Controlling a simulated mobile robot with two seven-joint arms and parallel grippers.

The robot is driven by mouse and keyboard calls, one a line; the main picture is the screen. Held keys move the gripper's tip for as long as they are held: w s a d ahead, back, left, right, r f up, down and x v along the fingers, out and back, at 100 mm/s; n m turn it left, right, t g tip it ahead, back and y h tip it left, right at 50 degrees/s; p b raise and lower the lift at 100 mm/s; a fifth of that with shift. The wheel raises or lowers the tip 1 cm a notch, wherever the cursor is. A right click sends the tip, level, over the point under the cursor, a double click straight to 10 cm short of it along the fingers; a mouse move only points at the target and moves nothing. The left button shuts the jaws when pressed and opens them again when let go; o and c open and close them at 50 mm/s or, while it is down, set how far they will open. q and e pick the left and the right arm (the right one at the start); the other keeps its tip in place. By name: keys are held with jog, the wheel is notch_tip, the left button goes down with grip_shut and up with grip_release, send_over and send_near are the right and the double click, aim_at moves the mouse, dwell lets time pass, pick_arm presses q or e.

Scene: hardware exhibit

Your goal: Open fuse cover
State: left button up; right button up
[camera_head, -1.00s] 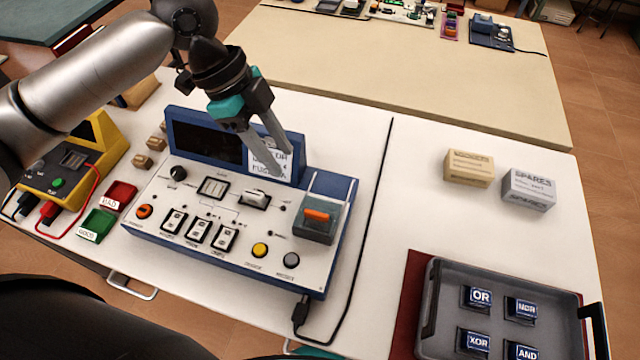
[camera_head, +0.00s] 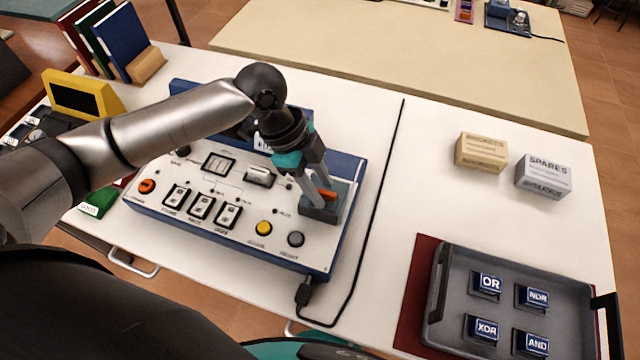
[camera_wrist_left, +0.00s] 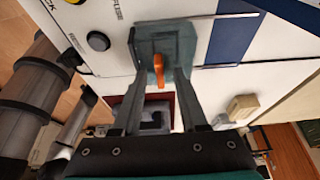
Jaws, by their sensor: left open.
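The fuse cover (camera_head: 322,214) is a grey-teal, see-through-looking box at the right end of the blue and white console (camera_head: 150,205). An orange bar (camera_head: 327,194) shows on or through it. In the left wrist view the cover (camera_wrist_left: 182,42) and the orange bar (camera_wrist_left: 159,65) lie straight ahead. My left gripper (camera_head: 321,197) is open, its fingers pointing down at the cover with the orange bar between them. I cannot tell if the fingertips touch it. The fingers partly hide the cover in the head view. My right gripper is not in view.
A grey tray (camera_head: 440,300) with labelled key blocks lies at the lower right. A tan box (camera_head: 481,152) and a white SPARES box (camera_head: 543,176) stand behind it. A black cable (camera_head: 377,220) runs right of the console. The white table between cable and boxes is clear.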

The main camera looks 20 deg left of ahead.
pick_arm(q)
grip_shut()
dwell(0.4)
dwell(1.1)
